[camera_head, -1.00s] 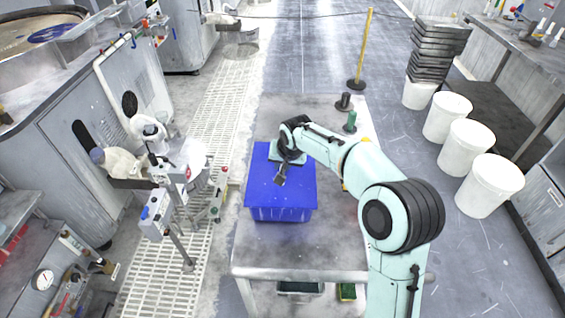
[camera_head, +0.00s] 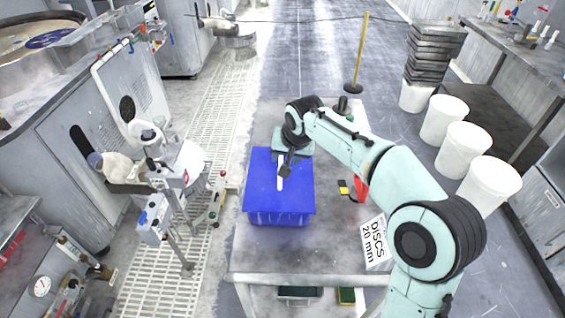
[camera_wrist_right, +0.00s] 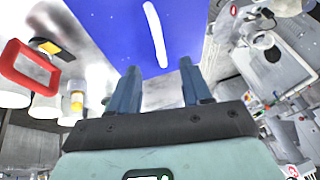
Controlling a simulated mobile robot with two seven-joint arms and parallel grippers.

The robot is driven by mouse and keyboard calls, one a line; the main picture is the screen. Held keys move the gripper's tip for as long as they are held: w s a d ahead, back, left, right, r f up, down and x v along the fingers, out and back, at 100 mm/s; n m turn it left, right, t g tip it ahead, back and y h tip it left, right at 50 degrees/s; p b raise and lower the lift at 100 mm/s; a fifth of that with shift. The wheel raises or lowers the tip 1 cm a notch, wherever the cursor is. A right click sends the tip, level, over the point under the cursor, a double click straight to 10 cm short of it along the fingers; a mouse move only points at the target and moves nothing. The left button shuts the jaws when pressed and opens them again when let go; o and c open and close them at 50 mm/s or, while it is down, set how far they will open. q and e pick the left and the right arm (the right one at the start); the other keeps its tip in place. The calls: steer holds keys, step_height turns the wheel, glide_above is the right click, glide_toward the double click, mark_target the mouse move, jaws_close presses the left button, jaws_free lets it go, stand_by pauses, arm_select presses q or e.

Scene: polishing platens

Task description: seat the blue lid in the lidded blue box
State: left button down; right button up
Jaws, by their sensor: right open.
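The blue box (camera_head: 278,219) stands on the grey table, with the flat blue lid (camera_head: 262,192) over its top. The lid carries a pale strip (camera_head: 280,172), which also shows in the right wrist view (camera_wrist_right: 156,35). I cannot tell whether the lid's edges are fully down. My right gripper (camera_head: 286,170) is over the far part of the lid. In the right wrist view its two fingers (camera_wrist_right: 163,88) are spread with nothing between them, and the blue lid (camera_wrist_right: 120,30) lies beyond them. My left gripper is not in view.
The grey table (camera_head: 255,258) has bare room in front of the box. A white carton marked DISCS 20 mm (camera_head: 375,243) and a yellow-black item (camera_head: 343,188) are to the right. A dark cylinder (camera_head: 342,103) stands at the back. White buckets (camera_head: 463,150) stand on the floor at right.

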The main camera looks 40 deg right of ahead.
steer(key=v, duration=0.4)
steer(key=shift+f, duration=0.1)
stand_by(0.5)
